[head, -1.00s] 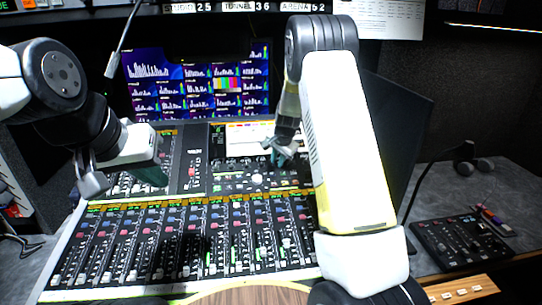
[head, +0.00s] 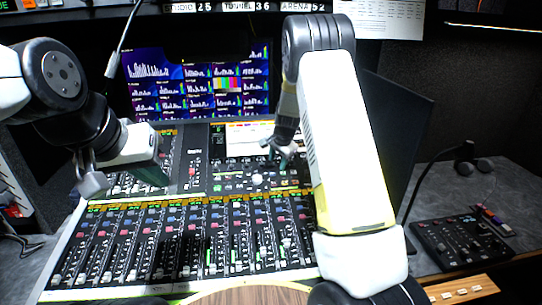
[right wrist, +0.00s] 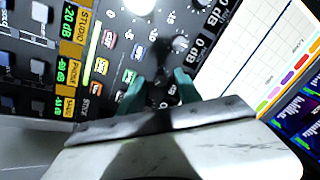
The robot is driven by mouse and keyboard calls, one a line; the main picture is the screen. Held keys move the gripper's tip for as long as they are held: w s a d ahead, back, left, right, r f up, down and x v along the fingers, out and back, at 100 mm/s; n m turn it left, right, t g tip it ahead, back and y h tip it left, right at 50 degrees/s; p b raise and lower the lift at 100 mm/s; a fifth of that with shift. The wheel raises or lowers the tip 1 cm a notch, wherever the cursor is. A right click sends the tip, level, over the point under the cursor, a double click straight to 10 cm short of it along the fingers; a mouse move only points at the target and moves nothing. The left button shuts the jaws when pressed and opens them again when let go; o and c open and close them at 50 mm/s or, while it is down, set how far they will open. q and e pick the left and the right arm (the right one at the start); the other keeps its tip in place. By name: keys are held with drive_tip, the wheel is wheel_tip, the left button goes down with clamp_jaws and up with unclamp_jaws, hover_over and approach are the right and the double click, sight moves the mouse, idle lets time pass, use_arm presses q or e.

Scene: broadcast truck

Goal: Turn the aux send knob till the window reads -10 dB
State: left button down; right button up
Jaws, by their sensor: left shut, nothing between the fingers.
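The aux section of the mixing desk (head: 230,185) has a white knob (head: 257,179), also at the top of the right wrist view (right wrist: 140,4). A grey knob (right wrist: 180,43) sits nearby, beside a dark window reading 0 dB (right wrist: 200,47). My right gripper (head: 280,152) is above this section. In the right wrist view its two green fingertips (right wrist: 160,84) stand apart, with dark panel and lettering between them. I cannot tell whether they touch a knob there. My left gripper (head: 152,176) is shut and empty above the desk's left part.
Rows of faders (head: 180,240) fill the front of the desk. Yellow label strips, one reading STUDIO -20 dB (right wrist: 75,25), show in the right wrist view. Monitors (head: 195,85) stand behind. A small black control panel (head: 462,240) lies on the right counter.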

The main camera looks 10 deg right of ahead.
drive_tip(key=v, duration=0.7)
drive_tip(key=shift+s+r, duration=0.15)
drive_tip(key=shift+r, duration=0.2)
drive_tip(key=s+r+n+y, duration=0.1)
drive_tip(key=s+r+n, duration=0.1)
drive_tip(key=s+r, duration=0.55)
drive_tip(key=s+a+r+n+y, duration=0.1)
drive_tip(key=s+r+n, duration=0.25)
drive_tip(key=s, duration=0.65)
drive_tip(key=s+r+n, duration=0.2)
drive_tip(key=s+r, duration=0.4)
drive_tip(key=s, duration=0.2)
drive_tip(key=s+n+t, duration=0.1)
drive_tip(key=s+n, duration=0.2)
drive_tip(key=s, duration=0.8)
drive_tip(key=shift+s+f, duration=0.25)
drive_tip(key=shift+s, duration=0.05)
